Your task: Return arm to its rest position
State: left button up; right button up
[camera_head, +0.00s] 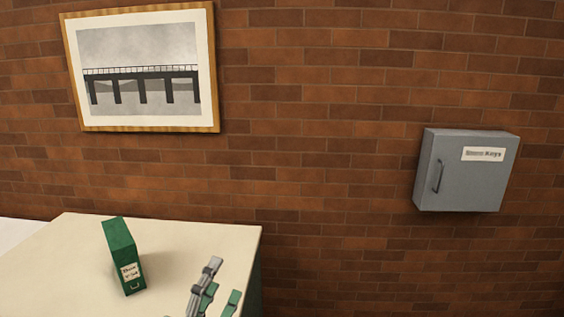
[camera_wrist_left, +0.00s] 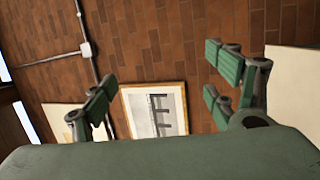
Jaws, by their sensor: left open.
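My left gripper (camera_head: 213,298) shows at the bottom of the head view, in front of the table's right part, with green finger pads. It also shows in the left wrist view (camera_wrist_left: 165,95), where its fingers stand wide apart with nothing between them. A green archival box (camera_head: 124,257) stands upright on the cream table (camera_head: 75,245), to the left of the gripper and apart from it. The box has a white label on its front. My right gripper is in neither view.
A brick wall (camera_head: 310,130) stands behind the table. A framed bridge picture (camera_head: 140,68) hangs on it at upper left; it also shows in the left wrist view (camera_wrist_left: 155,110). A grey key cabinet (camera_head: 465,172) is mounted at right. The tabletop around the box is clear.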

pick_arm(q)
jog(key=s+d+f+m+g+y, duration=0.1)
jog(key=s+f+m+g, duration=0.5)
jog(key=f, duration=0.4)
jog(key=s+d+f+m+g, duration=0.2)
jog(key=s+f+m+g, duration=0.4)
jog(key=f, duration=0.4)
jog(key=s+a+f+m+g+y, duration=0.1)
jog(key=s+a+f+g+y, duration=0.2)
jog(key=s+a, duration=0.4)
jog(key=s+a+f+m+g+y, duration=0.25)
jog(key=s+a+f, duration=0.3)
jog(key=s, duration=0.35)
jog(key=s+f+b+x, duration=0.1)
jog(key=s+b+x, duration=0.2)
jog(key=x, duration=1.2)
jog(key=s+f+b+x, duration=0.15)
jog(key=s+x, duration=0.25)
jog(key=x, duration=1.1)
jog(key=s+a+f+g+b, duration=0.1)
jog(key=s+f+b, duration=0.4)
jog(key=s+f, duration=1.2)
notch_tip(320, 180, down, 3)
jog(key=shift+a+f+g, duration=0.2)
jog(key=shift+a+g, duration=0.15)
jog(key=shift+a, duration=0.5)
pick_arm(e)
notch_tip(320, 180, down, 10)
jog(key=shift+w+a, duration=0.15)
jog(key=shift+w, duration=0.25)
